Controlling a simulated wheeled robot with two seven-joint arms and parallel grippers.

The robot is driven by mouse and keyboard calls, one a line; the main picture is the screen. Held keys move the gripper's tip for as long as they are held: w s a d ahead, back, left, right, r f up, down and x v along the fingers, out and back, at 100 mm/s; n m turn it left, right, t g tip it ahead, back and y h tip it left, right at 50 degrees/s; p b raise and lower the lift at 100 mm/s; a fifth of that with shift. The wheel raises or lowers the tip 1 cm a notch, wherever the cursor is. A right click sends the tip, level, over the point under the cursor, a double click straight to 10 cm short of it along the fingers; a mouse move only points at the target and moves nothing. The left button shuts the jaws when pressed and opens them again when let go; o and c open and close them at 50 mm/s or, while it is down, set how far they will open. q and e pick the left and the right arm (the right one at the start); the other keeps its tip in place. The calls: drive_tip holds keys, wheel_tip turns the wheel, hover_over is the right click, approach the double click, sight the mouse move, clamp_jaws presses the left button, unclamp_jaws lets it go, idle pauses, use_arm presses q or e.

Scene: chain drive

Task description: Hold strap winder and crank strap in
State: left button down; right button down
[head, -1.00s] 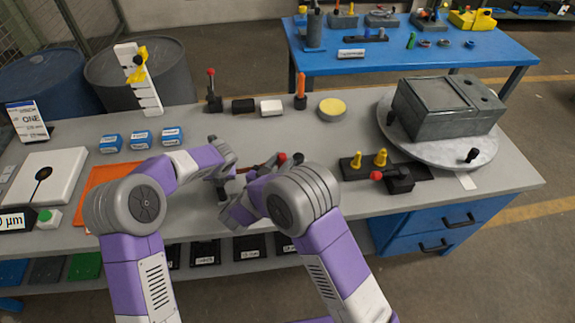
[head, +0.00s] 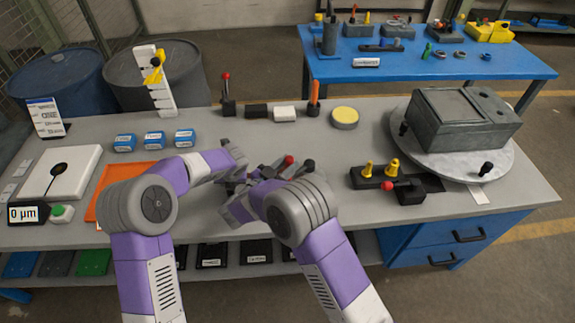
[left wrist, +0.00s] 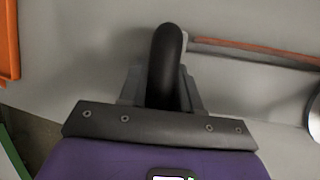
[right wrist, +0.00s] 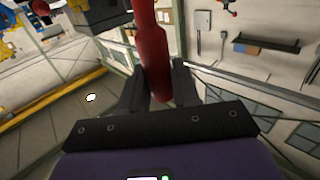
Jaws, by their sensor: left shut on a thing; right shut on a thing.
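In the left wrist view, my left gripper (left wrist: 162,88) is shut on a thick black rounded grip (left wrist: 165,60), apparently the strap winder's. A reddish-brown strap (left wrist: 255,52) runs from beside it to the right. In the right wrist view, my right gripper (right wrist: 160,85) is shut on a red handle (right wrist: 151,48), apparently the crank. In the head view, both hands are close together at the middle of the grey bench, with the left gripper (head: 234,178) just left of the right one. My wrists hide most of the winder there.
Just beyond my right wrist are a red knob (head: 289,160) and a black knob (head: 308,165). To the right are a black block with yellow pegs (head: 380,176) and a turntable (head: 465,160) bearing a grey box. An orange mat (head: 110,205) lies left.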

drive_tip(key=c, duration=0.9)
unclamp_jaws()
drive_tip(key=shift+d, duration=0.25)
drive_tip(key=shift+a, duration=0.1)
drive_tip(key=v, duration=1.2)
drive_tip(key=shift+w+a+r, duration=0.1)
drive_tip(key=shift+o, duration=0.3)
